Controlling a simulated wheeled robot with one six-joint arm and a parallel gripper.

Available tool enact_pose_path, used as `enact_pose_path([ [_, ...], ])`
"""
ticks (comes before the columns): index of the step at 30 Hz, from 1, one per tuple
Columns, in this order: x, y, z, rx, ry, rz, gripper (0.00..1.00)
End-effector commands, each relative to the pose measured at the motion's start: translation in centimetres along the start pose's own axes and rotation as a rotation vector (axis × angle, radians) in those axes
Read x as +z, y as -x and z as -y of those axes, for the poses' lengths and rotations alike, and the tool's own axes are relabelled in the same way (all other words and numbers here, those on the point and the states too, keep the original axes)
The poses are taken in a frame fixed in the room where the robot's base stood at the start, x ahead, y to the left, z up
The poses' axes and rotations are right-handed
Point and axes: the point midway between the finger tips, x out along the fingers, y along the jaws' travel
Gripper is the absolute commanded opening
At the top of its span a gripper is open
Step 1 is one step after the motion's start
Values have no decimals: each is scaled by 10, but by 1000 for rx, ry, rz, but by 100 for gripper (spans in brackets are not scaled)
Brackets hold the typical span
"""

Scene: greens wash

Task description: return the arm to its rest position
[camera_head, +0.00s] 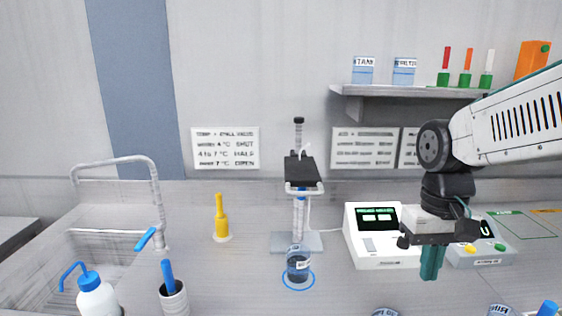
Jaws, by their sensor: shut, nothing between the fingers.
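My arm comes in from the right edge and bends down over the right part of the counter. My gripper (432,264) points down with its teal fingers together, and nothing shows between them. It hangs in front of the two white-and-grey instruments, over the gap between them. I cannot tell its exact height above the counter.
A beaker (298,266) with dark liquid stands in a blue ring below a stand (300,218). A display instrument (372,235) and a button box (482,243) are near my gripper.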

Motion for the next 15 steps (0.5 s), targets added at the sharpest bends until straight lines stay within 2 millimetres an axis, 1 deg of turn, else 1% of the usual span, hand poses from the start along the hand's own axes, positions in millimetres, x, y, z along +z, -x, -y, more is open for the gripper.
enact_pose_path([
  [1,18,2,-1,0,-2,-14,0],
  [3,41,2,-3,0,-4,-28,0],
  [6,70,1,-4,-1,-6,-54,0],
  [9,96,-2,-6,-1,-10,-88,0],
  [12,114,-3,-7,-1,-16,-124,0],
  [15,124,-2,-7,0,-21,-162,0],
])
